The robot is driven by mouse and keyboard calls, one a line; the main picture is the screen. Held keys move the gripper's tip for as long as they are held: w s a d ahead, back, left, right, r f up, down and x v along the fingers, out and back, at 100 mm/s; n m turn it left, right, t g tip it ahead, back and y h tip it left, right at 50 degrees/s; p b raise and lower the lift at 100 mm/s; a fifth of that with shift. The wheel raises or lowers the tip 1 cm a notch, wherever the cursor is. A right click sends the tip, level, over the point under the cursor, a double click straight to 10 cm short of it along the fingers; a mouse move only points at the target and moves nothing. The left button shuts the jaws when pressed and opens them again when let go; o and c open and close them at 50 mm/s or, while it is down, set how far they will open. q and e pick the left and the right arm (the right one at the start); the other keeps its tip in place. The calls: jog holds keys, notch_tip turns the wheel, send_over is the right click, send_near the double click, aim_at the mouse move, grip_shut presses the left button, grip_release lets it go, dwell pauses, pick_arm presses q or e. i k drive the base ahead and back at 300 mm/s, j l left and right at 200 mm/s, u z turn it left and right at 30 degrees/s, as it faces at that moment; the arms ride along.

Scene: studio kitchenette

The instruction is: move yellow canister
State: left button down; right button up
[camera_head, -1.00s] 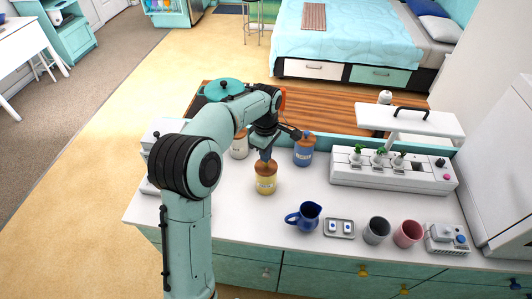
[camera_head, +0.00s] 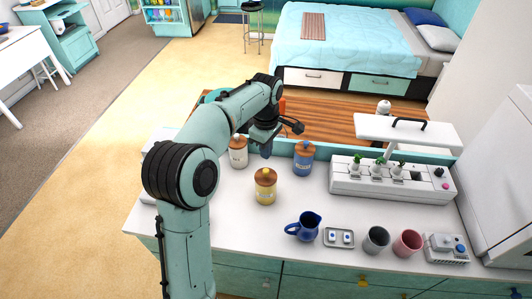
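The yellow canister (camera_head: 265,190) with a brown wooden lid stands upright on the white counter in the head view. My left gripper (camera_head: 266,152) is just above and behind the canister as seen here, with its fingers pointing down. It looks clear of the lid, which shows whole. The fingers are small and partly under the wrist, so whether they are open or shut does not show. My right gripper is not in view.
A white canister (camera_head: 238,154) and a blue canister (camera_head: 303,160) stand behind on either side. A blue jug (camera_head: 304,227), small tray (camera_head: 338,238), grey cup (camera_head: 376,240) and pink cup (camera_head: 407,243) line the front right. A white planter (camera_head: 392,180) stands behind them.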

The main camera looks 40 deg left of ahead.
aim_at(264, 196)
jog(key=k, duration=1)
